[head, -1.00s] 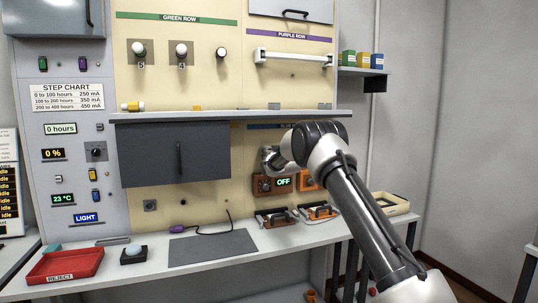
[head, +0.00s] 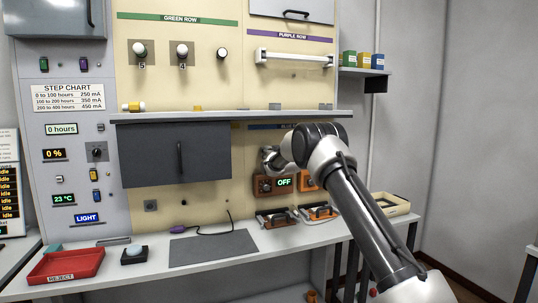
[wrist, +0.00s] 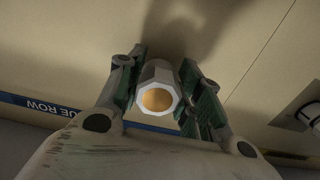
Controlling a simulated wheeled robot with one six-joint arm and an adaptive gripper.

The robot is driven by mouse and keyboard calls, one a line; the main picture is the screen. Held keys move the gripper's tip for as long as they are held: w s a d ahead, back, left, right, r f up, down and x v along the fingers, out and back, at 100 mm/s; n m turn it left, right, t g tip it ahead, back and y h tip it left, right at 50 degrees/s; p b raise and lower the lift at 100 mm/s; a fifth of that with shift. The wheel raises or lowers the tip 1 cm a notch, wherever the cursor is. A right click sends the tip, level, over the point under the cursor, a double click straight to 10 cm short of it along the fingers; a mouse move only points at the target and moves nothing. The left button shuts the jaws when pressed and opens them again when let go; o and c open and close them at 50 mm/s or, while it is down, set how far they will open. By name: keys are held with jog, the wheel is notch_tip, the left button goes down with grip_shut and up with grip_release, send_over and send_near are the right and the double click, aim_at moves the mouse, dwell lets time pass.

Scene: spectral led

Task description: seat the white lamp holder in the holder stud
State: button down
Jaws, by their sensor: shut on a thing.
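The white lamp holder (wrist: 157,88) is held in my gripper in the wrist view. It is an eight-sided white piece with an amber round face toward the camera. My gripper (wrist: 163,90) is shut on it, with green pads on both sides. The beige panel lies beyond it; I cannot tell whether the holder touches it. In the head view my gripper (head: 268,158) is small at the panel below the shelf, and the holder is not clearly visible there. I cannot pick out the holder stud; the gripper and holder may hide it.
The blue row strip (wrist: 45,106) runs behind my gripper. A grey plate with a white round part (wrist: 309,116) is at the right edge. The shelf (head: 230,117) overhangs the gripper; an orange box reading OFF (head: 284,183) is just below. A dark cabinet (head: 170,155) stands left.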

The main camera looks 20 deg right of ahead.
dwell(0.3)
jog(key=c, duration=0.9)
grip_release()
jog(key=s, duration=1.2)
jog(key=shift+d, duration=0.4)
jog(key=shift+w+f, duration=0.1)
